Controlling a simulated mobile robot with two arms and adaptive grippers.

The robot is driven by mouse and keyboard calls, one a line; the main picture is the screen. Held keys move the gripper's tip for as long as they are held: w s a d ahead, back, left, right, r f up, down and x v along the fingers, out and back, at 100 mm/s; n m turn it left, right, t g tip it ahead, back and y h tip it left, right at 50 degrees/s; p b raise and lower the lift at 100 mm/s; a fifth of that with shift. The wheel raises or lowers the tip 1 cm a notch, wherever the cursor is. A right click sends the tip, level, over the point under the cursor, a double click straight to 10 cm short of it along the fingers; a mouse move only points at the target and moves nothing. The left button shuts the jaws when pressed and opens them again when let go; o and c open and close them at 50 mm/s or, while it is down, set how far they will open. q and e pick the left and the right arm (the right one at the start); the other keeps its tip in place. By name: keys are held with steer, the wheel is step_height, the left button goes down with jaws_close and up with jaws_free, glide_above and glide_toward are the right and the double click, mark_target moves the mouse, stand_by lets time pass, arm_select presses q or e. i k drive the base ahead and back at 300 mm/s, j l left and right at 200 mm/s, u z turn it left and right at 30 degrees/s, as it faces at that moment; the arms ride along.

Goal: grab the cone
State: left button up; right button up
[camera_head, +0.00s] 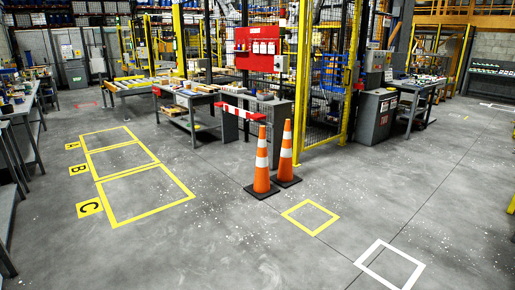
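Two orange traffic cones with white bands stand upright on the grey floor near the middle of the head view. The nearer cone (261,178) is on the left. The other cone (286,160) stands close beside it, a little farther back on the right. Both have dark square bases, and the bases are close together; I cannot tell whether they touch. Neither of my grippers is in view.
A red-and-white bar (240,112) is behind the cones, by a workbench (200,101). A yellow fence (325,151) stands behind on the right. Yellow floor boxes (140,172) lie left; a yellow square (310,201) and white square (403,252) lie right. The foreground floor is clear.

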mark_target(285, 178)
steer(key=i+z, duration=0.3)
steer(key=i, duration=2.4)
